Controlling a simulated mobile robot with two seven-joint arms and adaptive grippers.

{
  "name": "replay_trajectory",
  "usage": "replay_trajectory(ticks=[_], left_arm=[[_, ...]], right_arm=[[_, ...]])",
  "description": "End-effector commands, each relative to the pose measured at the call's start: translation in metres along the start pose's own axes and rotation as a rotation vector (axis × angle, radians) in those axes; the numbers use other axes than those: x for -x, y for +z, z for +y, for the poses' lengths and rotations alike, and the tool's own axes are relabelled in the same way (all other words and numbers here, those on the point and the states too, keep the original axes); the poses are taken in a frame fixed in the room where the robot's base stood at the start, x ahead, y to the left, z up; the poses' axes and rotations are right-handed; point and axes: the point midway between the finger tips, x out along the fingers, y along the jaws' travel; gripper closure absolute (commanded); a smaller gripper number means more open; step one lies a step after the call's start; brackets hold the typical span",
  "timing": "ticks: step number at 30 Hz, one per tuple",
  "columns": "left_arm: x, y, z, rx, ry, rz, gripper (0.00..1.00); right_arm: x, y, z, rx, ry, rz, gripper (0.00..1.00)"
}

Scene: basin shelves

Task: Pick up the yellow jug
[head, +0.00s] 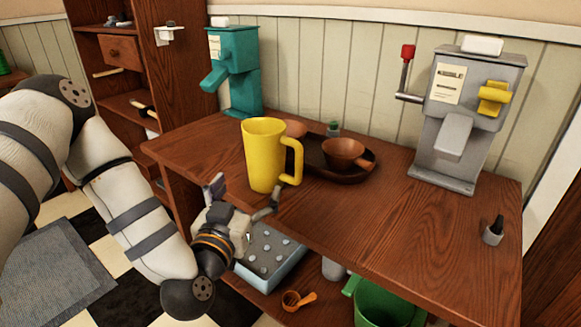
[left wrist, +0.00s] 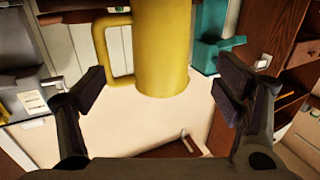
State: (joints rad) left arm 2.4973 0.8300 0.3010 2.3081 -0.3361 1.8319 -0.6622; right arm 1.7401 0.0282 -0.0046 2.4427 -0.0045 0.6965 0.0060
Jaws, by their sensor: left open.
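The yellow jug (head: 265,155) stands upright on the wooden table, near its front left edge, with its handle to the right in the head view. My left gripper (head: 242,198) is open and empty at the table's front edge, just in front of the jug's lower part. In the left wrist view the scene is upside down. There the jug (left wrist: 163,45) appears between and beyond the open fingers (left wrist: 163,85), with its handle toward the left finger. I see no contact between fingers and jug. My right gripper is in neither view.
A dark round tray (head: 318,172) with a brown pot (head: 345,153) is right behind the jug's handle. A teal dispenser (head: 235,80) and a grey dispenser (head: 465,125) stand at the back. A blue crate (head: 285,272) and green bucket (head: 380,305) are below.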

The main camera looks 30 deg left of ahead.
Motion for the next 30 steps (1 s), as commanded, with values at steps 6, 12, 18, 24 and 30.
replay_trajectory(ticks=[6,12,18,24,30], left_arm=[[-0.042,0.001,0.0,0.0,0.0,-0.001,0.16],[-0.075,0.007,-0.001,0.0,-0.001,-0.003,0.16],[-0.099,0.007,0.0,0.001,0.003,-0.004,0.16],[-0.099,0.006,0.0,0.001,0.004,-0.005,0.2],[-0.099,0.006,0.0,0.001,0.004,-0.006,0.65]], right_arm=[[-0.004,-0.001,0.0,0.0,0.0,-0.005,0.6],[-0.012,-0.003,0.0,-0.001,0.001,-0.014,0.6],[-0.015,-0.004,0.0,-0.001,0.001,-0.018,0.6],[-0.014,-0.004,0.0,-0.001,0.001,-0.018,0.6],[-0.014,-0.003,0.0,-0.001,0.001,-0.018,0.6]])
